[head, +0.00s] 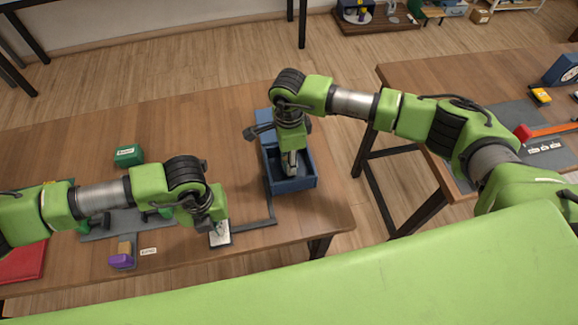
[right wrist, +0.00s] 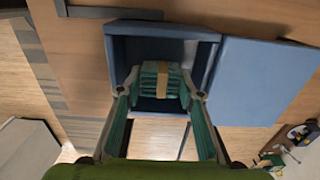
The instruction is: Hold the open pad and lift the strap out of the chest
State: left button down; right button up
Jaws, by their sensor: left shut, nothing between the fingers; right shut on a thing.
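The blue chest (head: 301,185) stands open on the wooden table, its lid (head: 267,131) swung back; the chest (right wrist: 165,28) and lid (right wrist: 265,80) also show in the right wrist view. My right gripper (head: 291,167) reaches down into the chest. In the right wrist view my right gripper (right wrist: 160,87) is shut on the strap (right wrist: 149,82), a folded teal bundle with a tan band. The strap is hidden in the head view. A small white-faced pad (head: 219,240) lies left of the chest. My left gripper (head: 215,225) is shut and empty over it; contact is unclear.
A green box (head: 128,155), a purple block (head: 121,261), a tan block (head: 125,248) and a red mat (head: 20,264) are on the left side of the table. A thin dark strip (head: 258,224) lies in front of the chest. Another table (head: 405,85) stands right, across a gap.

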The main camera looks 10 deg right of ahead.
notch_tip(320, 180, up, 7)
jog(key=shift+f, duration=0.15)
dwell(0.4)
